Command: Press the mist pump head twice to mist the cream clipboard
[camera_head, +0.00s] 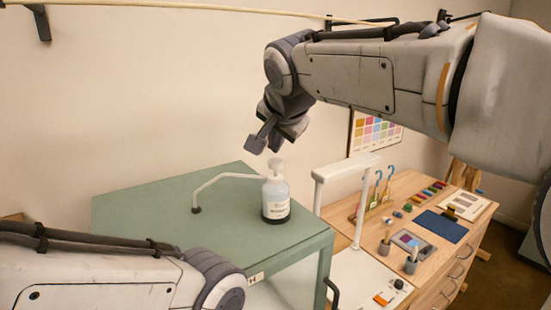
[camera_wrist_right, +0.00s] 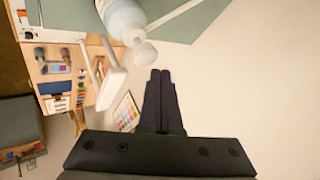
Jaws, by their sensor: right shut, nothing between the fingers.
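The mist bottle (camera_head: 276,200) stands upright on the green table, clear-bodied with a dark band at its base. Its white pump head (camera_head: 275,166) is on top; in the right wrist view the pump head (camera_wrist_right: 146,54) is just left of my fingertips. My right gripper (camera_head: 262,144) is shut and empty, above the pump head and apart from it; its closed fingers show in the wrist view (camera_wrist_right: 160,74). A pale board with dark patches (camera_head: 474,206) on the wooden desk may be the cream clipboard; I cannot tell for sure. My left gripper is out of view.
The wooden desk (camera_head: 425,262) carries brushes, paints and a blue mat (camera_head: 440,226). The green table's left side is clear.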

